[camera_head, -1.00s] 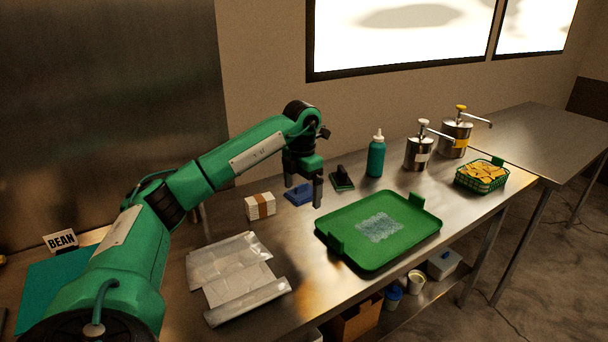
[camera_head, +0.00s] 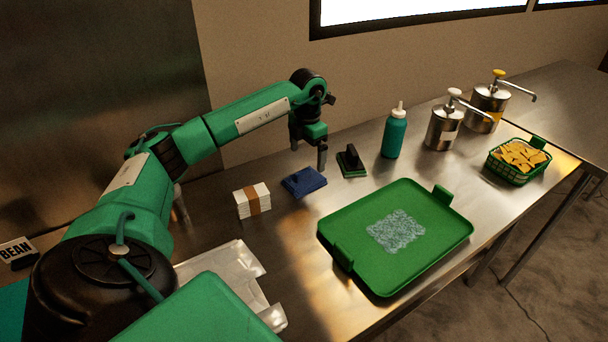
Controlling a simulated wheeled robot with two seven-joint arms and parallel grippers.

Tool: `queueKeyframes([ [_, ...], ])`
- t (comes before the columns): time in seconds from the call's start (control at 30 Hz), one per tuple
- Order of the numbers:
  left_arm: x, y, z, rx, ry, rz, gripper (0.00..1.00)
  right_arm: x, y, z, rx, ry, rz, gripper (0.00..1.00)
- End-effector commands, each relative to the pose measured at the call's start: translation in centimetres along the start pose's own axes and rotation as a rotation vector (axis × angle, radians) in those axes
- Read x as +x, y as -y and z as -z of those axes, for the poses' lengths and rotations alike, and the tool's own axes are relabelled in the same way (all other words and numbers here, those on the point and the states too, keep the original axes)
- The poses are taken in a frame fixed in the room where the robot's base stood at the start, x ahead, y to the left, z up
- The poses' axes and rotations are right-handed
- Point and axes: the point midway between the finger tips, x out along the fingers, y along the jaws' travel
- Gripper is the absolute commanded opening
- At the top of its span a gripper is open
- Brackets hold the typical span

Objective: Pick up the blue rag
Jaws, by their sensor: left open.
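The blue rag (camera_head: 304,182) lies folded on the steel table, between a banded white stack and a small dark green tool. My left gripper (camera_head: 308,158) hangs just above and behind the rag, pointing down. It is open and empty, with one finger on each side of a gap. The rag is in full view and does not appear to be touched by the fingers, though the exact height between them is hard to tell. My right gripper is not in view.
A green tray (camera_head: 345,222) lies in front right of the rag. The white stack (camera_head: 252,200) and the dark green tool (camera_head: 351,162) stand close on either side. A teal bottle (camera_head: 394,135), metal pumps (camera_head: 445,128) and a green basket (camera_head: 518,172) stand farther right.

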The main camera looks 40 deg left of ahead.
Motion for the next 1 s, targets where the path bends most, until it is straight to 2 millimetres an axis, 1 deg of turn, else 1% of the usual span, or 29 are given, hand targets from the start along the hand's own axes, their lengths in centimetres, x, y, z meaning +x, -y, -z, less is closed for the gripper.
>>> queueKeyframes([
  [0.03, 0.7, 0.0, 0.0, 0.000, -0.003, 0.000, 1.00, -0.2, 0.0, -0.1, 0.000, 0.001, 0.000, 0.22],
  [0.1, 1.3, 0.0, 0.0, 0.000, -0.001, 0.000, 1.00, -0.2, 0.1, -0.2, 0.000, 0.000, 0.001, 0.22],
  [0.27, 2.2, 0.1, 0.1, 0.001, -0.002, 0.000, 1.00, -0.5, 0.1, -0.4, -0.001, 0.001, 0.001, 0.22],
  [0.43, 4.4, 0.3, 0.3, 0.001, -0.004, 0.001, 1.00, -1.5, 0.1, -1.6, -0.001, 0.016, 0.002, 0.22],
  [0.5, 5.5, 0.3, 0.3, 0.000, -0.003, 0.001, 1.00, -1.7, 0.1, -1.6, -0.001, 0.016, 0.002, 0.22],
  [0.6, 6.5, 0.3, 0.3, 0.001, -0.002, 0.001, 1.00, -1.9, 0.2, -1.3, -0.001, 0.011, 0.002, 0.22],
  [0.7, 6.9, 0.3, 0.2, 0.001, 0.000, 0.000, 1.00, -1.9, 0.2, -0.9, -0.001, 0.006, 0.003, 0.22],
  [0.87, 7.0, 0.3, 0.2, 0.001, 0.000, 0.000, 1.00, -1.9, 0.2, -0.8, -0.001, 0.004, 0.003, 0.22],
  [0.93, 7.0, 0.3, 0.2, 0.001, 0.000, 0.000, 0.90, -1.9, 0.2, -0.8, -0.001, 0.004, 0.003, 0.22],
  [1.0, 7.0, 0.3, 0.2, 0.001, 0.000, 0.000, 0.76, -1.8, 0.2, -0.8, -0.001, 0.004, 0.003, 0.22],
])
